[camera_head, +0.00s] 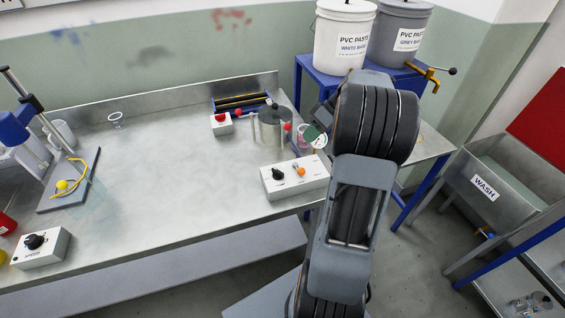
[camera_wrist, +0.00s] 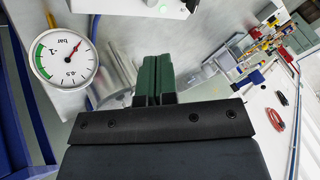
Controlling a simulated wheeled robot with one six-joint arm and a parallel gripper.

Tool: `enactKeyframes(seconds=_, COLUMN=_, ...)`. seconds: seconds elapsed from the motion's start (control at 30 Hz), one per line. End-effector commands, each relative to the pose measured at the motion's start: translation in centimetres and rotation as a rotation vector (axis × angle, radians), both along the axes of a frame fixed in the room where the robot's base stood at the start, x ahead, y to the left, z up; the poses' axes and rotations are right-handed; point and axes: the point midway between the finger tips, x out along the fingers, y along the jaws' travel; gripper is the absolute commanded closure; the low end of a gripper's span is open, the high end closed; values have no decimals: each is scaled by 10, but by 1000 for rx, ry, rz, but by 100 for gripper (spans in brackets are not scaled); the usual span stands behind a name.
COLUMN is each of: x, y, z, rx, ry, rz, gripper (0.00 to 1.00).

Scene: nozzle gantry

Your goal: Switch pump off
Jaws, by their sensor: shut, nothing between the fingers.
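A white control box (camera_head: 295,178) with a black knob (camera_head: 278,174) and an orange knob (camera_head: 300,171) sits at the bench's right front edge. Part of a white box with a small green light (camera_wrist: 162,8) shows at the top of the wrist view. I cannot tell which control belongs to the pump. A round pressure gauge (camera_wrist: 65,52) with a red needle and green band is left of my gripper (camera_wrist: 153,62). The gripper's dark green fingers are together and empty. In the head view my arm hides the gripper.
A metal cylinder (camera_head: 273,122) stands behind the control box. A small white box with a red knob (camera_head: 221,123) is to its left. Another white box with a black knob (camera_head: 40,248) is at front left. The bench middle (camera_head: 165,165) is clear. Buckets (camera_head: 343,38) stand behind my arm.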

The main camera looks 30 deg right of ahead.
Motion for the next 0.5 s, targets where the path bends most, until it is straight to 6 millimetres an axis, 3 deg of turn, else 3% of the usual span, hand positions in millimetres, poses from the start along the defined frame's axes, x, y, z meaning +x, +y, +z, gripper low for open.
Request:
enactKeyframes(seconds=0.17, x=4, y=12, z=-15, rx=3, ry=2, rz=4, gripper=100)
enactKeyframes(seconds=0.5, x=17, y=48, z=-66, rx=4, ry=3, rz=5, gripper=100)
